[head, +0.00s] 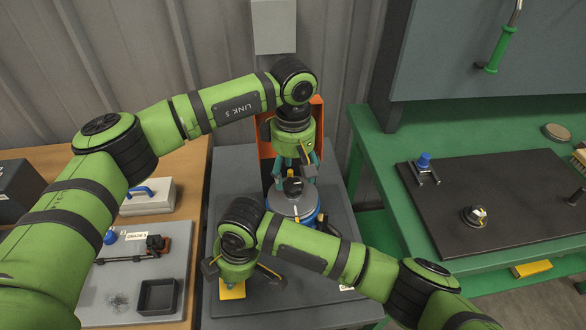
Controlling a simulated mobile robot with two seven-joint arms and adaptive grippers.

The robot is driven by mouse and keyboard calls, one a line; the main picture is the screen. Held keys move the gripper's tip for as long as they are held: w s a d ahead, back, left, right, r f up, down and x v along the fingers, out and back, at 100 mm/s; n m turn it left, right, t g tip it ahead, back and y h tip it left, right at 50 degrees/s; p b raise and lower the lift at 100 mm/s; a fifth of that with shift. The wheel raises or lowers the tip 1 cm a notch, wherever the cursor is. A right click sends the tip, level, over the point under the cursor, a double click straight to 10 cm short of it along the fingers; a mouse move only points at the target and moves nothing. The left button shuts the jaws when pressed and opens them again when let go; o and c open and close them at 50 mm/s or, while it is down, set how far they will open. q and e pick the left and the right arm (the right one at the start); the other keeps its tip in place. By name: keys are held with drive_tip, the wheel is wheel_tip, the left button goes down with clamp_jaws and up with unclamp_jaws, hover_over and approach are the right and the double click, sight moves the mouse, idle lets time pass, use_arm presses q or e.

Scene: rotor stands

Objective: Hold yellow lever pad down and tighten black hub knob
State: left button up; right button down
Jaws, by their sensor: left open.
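The black hub knob (293,187) sits on top of a round rotor stand (293,206) with a grey disc and blue body. My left gripper (293,174) is pointed down right over the knob with its jaws open. I cannot tell whether its fingers touch the knob. The yellow lever pad (232,291) shows at the front left of the stand. My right gripper (239,281) is right above and beside the pad. Its fingertips are partly hidden behind its own body, so contact with the pad is unclear.
An orange bracket (266,140) stands behind the rotor stand on the dark table (225,185). On the left bench are a grey toolbox (148,200) and a black tray (158,296). On the right green bench, a black mat (510,195) holds another knob (474,215) and a blue-topped clamp (425,166).

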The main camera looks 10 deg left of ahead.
sight(293, 185)
use_arm(q)
drive_tip(key=shift+f, duration=1.8)
drive_tip(key=c, duration=0.9)
drive_tip(key=shift+s, duration=0.15)
drive_tip(key=shift+c, duration=0.2)
drive_tip(key=shift+f, duration=0.1)
